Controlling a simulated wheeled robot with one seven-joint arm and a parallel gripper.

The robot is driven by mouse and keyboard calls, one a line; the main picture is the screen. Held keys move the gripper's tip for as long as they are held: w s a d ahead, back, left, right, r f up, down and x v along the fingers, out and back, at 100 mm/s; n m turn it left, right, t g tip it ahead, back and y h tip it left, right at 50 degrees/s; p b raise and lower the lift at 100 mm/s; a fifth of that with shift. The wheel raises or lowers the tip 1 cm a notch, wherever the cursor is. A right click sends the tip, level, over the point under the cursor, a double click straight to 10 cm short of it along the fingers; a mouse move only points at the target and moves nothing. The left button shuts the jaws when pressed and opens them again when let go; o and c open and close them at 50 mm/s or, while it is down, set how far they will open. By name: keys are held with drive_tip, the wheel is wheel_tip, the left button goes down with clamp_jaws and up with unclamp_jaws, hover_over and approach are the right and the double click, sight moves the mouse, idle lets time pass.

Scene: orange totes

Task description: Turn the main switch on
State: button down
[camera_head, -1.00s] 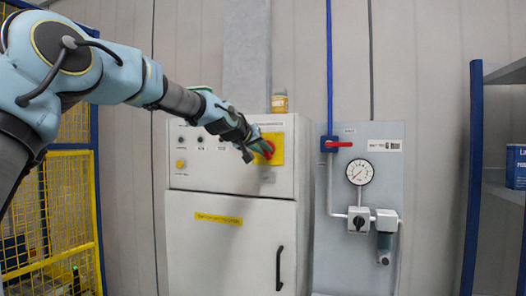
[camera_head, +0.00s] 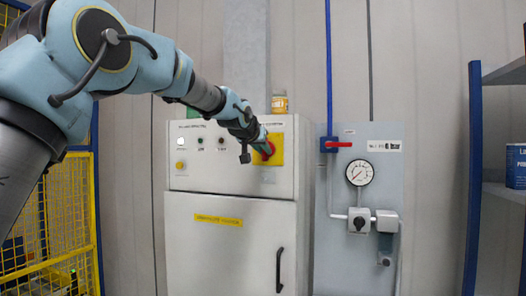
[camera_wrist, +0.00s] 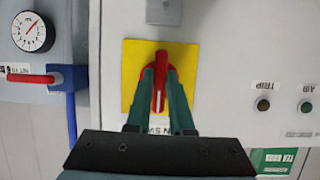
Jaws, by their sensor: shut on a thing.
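The main switch is a red handle (camera_wrist: 160,82) on a yellow square plate (camera_wrist: 132,60) on the cabinet front. In the wrist view the handle points up and down the picture. My gripper (camera_wrist: 160,76) has its two green fingers on either side of the handle, shut on it. In the head view my gripper (camera_head: 259,146) reaches the red handle (camera_head: 267,151) from the left, in front of the yellow plate (camera_head: 279,145). The fingers partly hide the handle there.
The white cabinet (camera_head: 240,250) has a black door handle (camera_head: 280,269). On its right is a grey panel with a red-handled valve (camera_head: 336,144) and a pressure gauge (camera_head: 360,172). A yellow mesh fence (camera_head: 70,205) stands left, a blue-posted shelf (camera_head: 474,160) right.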

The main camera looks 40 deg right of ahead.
drive_tip(key=c, duration=0.8)
unclamp_jaws()
drive_tip(key=b+v, duration=0.4)
drive_tip(key=v, duration=0.6)
drive_tip(key=shift+s+a+r, duration=0.2)
drive_tip(key=shift+s+a, duration=0.05)
drive_tip(key=shift+a, duration=0.05)
